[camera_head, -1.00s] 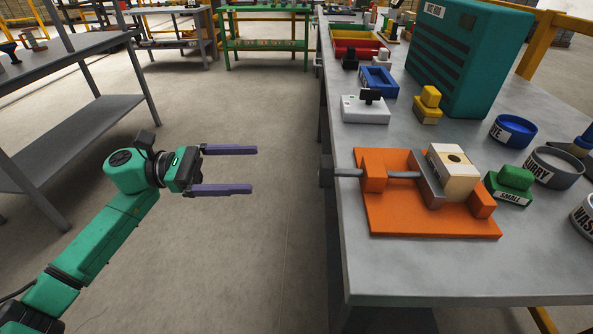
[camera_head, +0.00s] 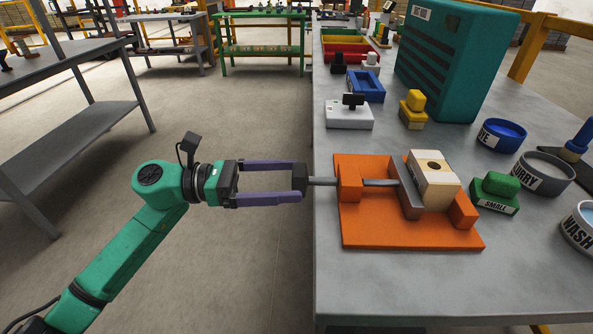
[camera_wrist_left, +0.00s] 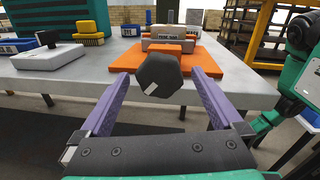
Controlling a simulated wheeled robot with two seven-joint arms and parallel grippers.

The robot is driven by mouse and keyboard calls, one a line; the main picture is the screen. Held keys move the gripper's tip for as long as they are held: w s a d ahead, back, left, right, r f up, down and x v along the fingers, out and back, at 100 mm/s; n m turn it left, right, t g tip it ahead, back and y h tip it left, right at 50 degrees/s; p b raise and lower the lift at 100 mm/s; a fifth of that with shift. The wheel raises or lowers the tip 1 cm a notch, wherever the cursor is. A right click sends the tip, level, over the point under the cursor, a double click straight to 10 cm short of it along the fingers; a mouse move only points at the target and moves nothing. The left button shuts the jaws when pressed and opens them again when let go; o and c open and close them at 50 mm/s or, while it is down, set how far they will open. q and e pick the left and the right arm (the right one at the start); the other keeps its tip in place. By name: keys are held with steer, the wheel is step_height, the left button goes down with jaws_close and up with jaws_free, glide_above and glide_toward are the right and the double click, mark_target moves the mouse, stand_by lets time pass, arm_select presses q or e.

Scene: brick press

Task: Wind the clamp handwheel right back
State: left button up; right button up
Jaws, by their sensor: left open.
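The clamp handwheel (camera_head: 300,177) is a dark, faceted knob on a grey screw rod (camera_head: 322,181) that sticks out past the table's left edge. The orange clamp (camera_head: 408,230) lies on the table, with a grey jaw plate (camera_head: 409,195) against a cream block (camera_head: 433,180). My left gripper (camera_head: 301,181) is open, with its purple fingers reaching to either side of the handwheel. In the left wrist view the handwheel (camera_wrist_left: 159,75) sits between the fingertips, with a gap visible on each side. My right gripper is not in the head view.
The grey table (camera_head: 335,290) also holds a white box with a black knob (camera_head: 349,114), a yellow block (camera_head: 413,109), a green block marked SMALL (camera_head: 495,193) and several bowls. A teal cabinet (camera_head: 455,60) stands behind.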

mark_target(315, 181)
arm_select(q)
steer(key=d, duration=0.2)
steer(key=shift+w+d, duration=0.15)
steer(key=shift+d, duration=0.15)
steer(key=c, duration=1.3)
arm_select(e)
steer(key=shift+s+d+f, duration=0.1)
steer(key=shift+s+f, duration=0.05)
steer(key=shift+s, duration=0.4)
arm_select(q)
steer(key=shift+n, duration=0.3)
